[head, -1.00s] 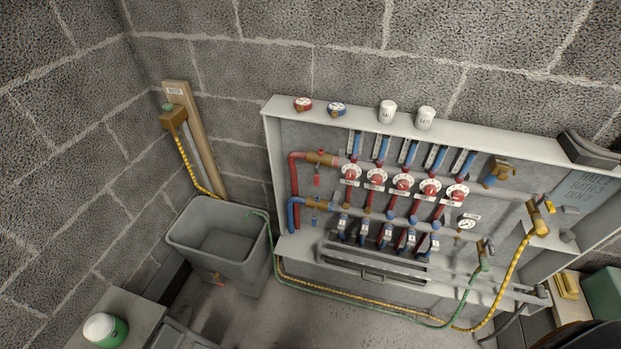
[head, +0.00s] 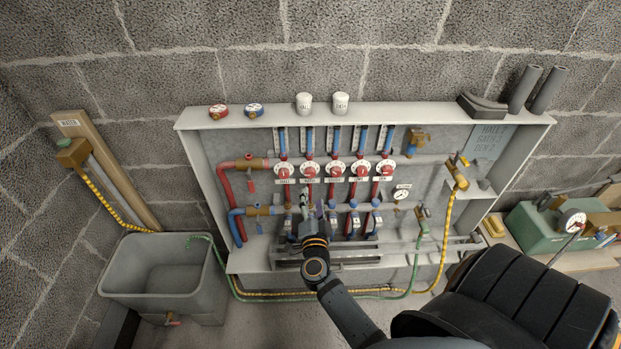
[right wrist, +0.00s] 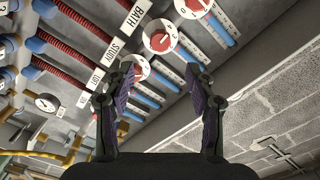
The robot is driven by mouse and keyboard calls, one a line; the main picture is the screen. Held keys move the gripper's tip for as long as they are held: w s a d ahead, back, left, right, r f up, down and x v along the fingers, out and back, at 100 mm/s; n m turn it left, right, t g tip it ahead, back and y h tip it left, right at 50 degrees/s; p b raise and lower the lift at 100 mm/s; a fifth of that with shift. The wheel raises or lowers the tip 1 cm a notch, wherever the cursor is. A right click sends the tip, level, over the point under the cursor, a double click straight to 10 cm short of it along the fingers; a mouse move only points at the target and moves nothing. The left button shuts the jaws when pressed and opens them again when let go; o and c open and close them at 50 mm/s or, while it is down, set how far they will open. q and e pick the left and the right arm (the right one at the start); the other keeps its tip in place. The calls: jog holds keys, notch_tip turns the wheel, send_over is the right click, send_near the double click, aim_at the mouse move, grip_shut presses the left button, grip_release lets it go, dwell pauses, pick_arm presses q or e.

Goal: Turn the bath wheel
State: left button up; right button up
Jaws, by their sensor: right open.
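My right gripper (head: 311,206) reaches up from below in front of the board, lower than the wheel row. In the right wrist view, its fingers (right wrist: 162,74) stand wide apart and empty, with the bath wheel ahead of the gap and a little above it. No contact with the wheel shows. My left gripper is not in view.
Neighbouring wheels (head: 310,170) sit close on both sides, with blue gauge tubes above and hoses below. Two white pots (head: 304,103) stand on the top ledge. A grey tub (head: 165,280) is at left. A yellow hose (head: 450,225) hangs at right.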

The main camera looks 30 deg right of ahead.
aim_at(311, 175)
jog(key=x, duration=1)
jog(key=shift+w, duration=0.2)
jog(key=c, duration=1.2)
jog(key=shift+o, duration=0.2)
jog(key=shift+m, duration=0.4)
jog(key=m, duration=0.2)
jog(key=shift+m+p, duration=0.3)
jog(key=shift+m, duration=0.1)
jog(key=m, duration=0.4)
jog(key=shift+f+m, duration=0.1)
jog(key=shift+m, duration=0.6)
